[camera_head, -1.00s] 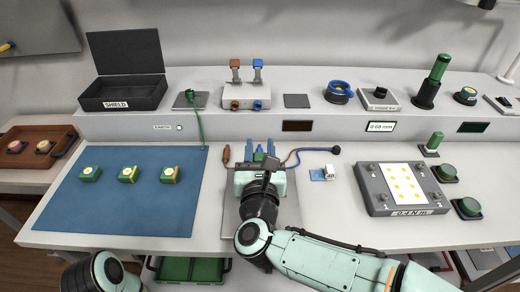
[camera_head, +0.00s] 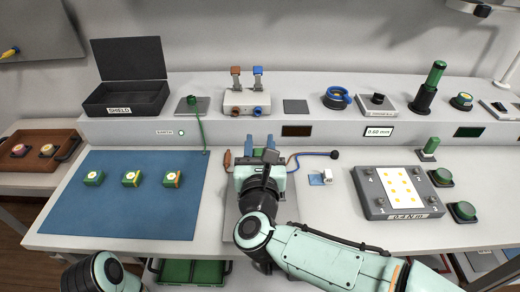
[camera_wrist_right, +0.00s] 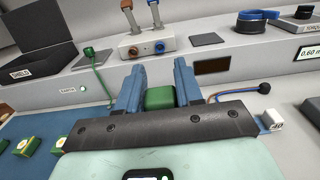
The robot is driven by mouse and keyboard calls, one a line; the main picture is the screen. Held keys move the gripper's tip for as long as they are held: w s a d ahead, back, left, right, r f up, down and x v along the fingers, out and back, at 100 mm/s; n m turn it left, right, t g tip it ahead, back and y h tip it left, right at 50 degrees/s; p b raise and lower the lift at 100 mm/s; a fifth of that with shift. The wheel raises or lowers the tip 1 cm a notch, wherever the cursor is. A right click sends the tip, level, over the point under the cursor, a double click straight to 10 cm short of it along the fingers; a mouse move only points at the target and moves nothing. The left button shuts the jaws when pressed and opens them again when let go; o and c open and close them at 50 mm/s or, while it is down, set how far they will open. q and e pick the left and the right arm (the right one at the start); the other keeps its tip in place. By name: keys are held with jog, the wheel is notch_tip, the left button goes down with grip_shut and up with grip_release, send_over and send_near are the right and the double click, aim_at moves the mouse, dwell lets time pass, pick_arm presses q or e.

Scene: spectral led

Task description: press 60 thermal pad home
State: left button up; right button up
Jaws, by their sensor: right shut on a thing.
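My right gripper (camera_head: 261,148) is over the middle of the bench, pointing toward the raised shelf. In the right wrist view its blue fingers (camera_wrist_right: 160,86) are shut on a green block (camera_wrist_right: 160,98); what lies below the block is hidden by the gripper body. A grey fixture (camera_head: 376,208) marked "0.4 N m" stands to the right, with a white sheet with yellow spots (camera_head: 397,186) on top. I cannot tell which thing is the thermal pad. Only part of my left arm shows at the bottom left; its gripper is out of view.
A blue mat (camera_head: 118,215) at left carries small green blocks (camera_head: 131,178). The raised shelf holds the SHIELD box (camera_head: 128,98), a connector block (camera_head: 246,101) and a green-handled tool (camera_head: 430,85). A small white item (camera_head: 326,176) and round green-topped pieces (camera_head: 441,177) lie to the right.

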jog(key=shift+r+p, duration=0.75)
jog(key=shift+r, duration=1.15)
